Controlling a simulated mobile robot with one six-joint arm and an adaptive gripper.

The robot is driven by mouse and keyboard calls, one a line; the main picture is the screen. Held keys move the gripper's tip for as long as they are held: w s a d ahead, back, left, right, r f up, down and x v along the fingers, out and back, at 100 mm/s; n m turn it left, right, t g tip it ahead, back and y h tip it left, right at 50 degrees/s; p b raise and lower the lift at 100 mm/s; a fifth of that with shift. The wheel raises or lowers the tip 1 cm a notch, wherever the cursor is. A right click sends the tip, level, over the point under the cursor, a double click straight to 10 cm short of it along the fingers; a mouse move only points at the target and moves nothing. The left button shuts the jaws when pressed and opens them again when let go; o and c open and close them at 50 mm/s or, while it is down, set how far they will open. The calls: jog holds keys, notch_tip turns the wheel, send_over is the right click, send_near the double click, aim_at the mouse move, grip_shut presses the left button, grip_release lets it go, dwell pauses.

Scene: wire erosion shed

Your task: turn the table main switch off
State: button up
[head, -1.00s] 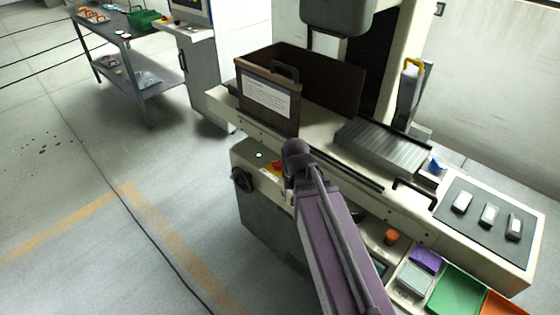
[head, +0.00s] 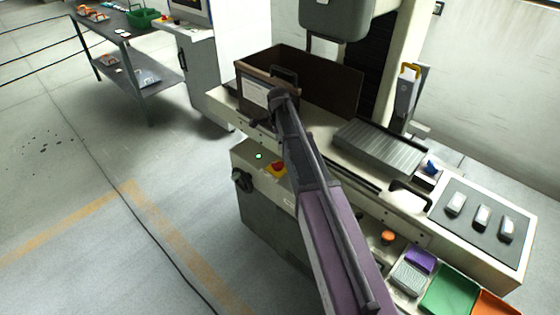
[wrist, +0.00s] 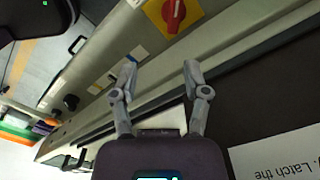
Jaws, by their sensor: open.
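The table main switch, a red rotary knob on a yellow plate, shows in the wrist view (wrist: 174,14) at the top edge, partly cut off. In the head view the switch (head: 277,169) sits on the machine's front, just left of my arm. My gripper (wrist: 159,70) is open and empty in the wrist view. Its two fingers point toward the switch side, with a clear gap between fingertips and knob. In the head view the gripper end is by the front of the brown box, above the switch, and its fingers are hard to make out.
A brown box (head: 340,85) with a white label stands on the machine table close to my gripper. A green light (head: 259,156) and a dark knob (head: 242,181) are left of the switch. Bins and an orange button (head: 388,237) are lower right. Floor at left is clear.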

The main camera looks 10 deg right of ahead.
aim_at(278, 162)
jog(key=shift+w+r+m, duration=0.15)
jog(key=shift+w+m, duration=0.75)
jog(key=shift+w, duration=0.35)
jog(key=shift+f, duration=0.2)
notch_tip(278, 162, down, 13)
jog(key=b, duration=1.3)
jog(key=shift+f+b, duration=0.2)
jog(key=shift+b, duration=0.15)
grip_shut()
jog(key=shift+d, duration=0.6)
jog(key=shift+a, duration=0.55)
